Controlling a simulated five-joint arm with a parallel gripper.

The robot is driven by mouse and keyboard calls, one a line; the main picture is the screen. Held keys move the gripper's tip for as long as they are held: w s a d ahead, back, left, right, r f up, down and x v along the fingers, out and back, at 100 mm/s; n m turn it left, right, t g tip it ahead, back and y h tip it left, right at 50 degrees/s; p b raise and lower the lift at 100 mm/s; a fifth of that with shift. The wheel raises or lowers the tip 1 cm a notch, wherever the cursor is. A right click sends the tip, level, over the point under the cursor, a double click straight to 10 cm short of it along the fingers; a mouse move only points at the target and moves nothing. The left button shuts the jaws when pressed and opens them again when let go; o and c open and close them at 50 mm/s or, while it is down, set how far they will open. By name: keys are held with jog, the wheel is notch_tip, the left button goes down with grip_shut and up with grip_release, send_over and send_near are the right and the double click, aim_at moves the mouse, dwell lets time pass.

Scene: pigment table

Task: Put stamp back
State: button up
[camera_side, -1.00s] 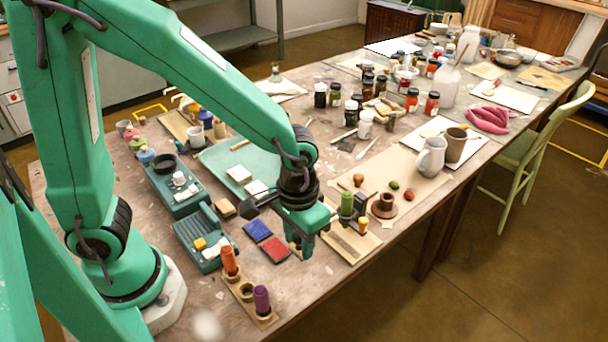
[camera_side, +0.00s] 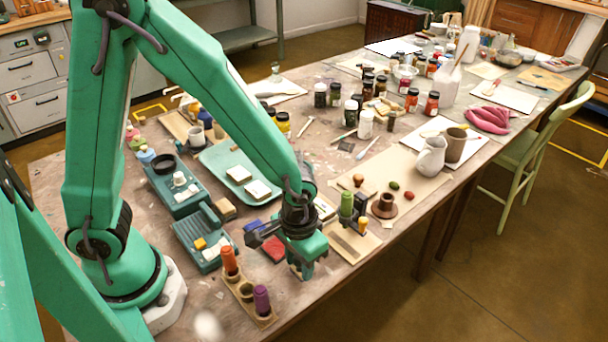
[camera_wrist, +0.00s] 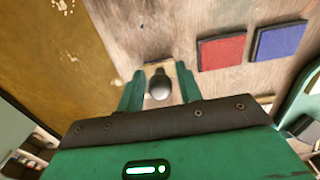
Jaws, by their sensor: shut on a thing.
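My gripper (camera_wrist: 159,90) is shut on a stamp with a dark, rounded knob (camera_wrist: 160,86), seen from above between the fingers in the wrist view. In the side view my gripper (camera_side: 301,270) hangs low near the table's front edge, and the held stamp is mostly hidden there. A wooden stamp rack (camera_side: 266,321) stands to the left of the gripper. It holds an orange stamp (camera_side: 230,261) and a purple stamp (camera_side: 262,299), with an empty round holder (camera_side: 246,290) between them. I cannot tell whether the held stamp touches the table.
A red ink pad (camera_wrist: 221,51) and a blue ink pad (camera_wrist: 279,41) lie beside the gripper. Teal trays (camera_side: 205,238) stand behind the rack. A board with a green bottle (camera_side: 346,204) is to the right. The table edge is close in front.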

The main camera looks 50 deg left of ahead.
jog(key=shift+f, duration=0.25)
jog(key=shift+f, duration=0.15)
jog(key=o, duration=0.9)
jog(key=shift+c, duration=0.2)
notch_tip(320, 180, up, 12)
jog(key=shift+r, duration=0.2)
dwell(0.7)
